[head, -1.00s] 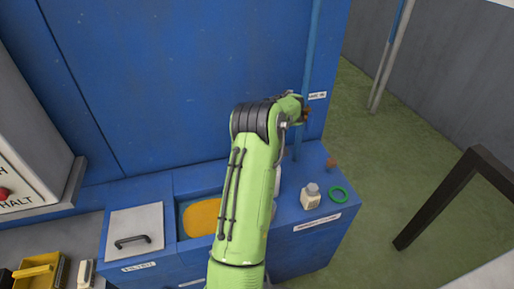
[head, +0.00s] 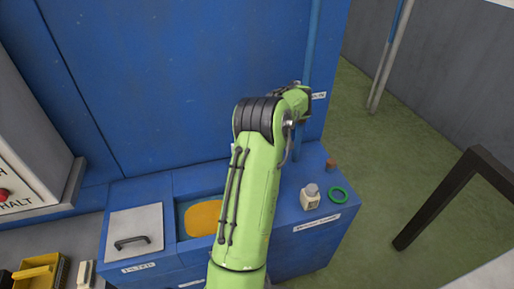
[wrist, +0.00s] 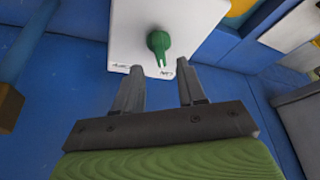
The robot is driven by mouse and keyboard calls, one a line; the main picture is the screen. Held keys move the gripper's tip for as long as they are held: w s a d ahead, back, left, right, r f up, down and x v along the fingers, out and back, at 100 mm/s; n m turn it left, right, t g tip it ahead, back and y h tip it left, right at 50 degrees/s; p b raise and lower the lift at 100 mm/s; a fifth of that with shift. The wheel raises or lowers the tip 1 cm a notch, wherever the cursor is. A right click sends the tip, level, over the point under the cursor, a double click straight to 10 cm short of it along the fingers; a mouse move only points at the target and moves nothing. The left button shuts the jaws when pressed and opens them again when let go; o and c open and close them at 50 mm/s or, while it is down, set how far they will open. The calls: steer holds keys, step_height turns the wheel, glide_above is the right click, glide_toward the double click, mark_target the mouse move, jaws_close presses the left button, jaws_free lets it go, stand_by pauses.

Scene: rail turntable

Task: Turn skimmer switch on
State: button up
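The skimmer switch shows in the wrist view as a green knob (wrist: 159,43) with a white mark, on a white plate (wrist: 200,18). Small labels sit on the plate to either side of the mark; their text is too blurred to read surely. My gripper (wrist: 160,65) is open and empty, its two dark fingers apart. The fingertips are just short of the knob in the picture, one toward each side of it; I see no contact. In the head view the switch is hidden, and so are my fingers, behind my green arm.
A blue cabinet top carries a white bottle (head: 310,196), a green ring (head: 338,195) and a small brown piece (head: 331,163). A lidded bin (head: 135,230) and a basin with something yellow (head: 203,217) lie left. A dark frame (head: 440,200) stands at right.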

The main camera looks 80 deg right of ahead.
steer(key=p+v, duration=0.2)
steer(key=v, duration=0.9)
steer(key=shift+r, duration=0.25)
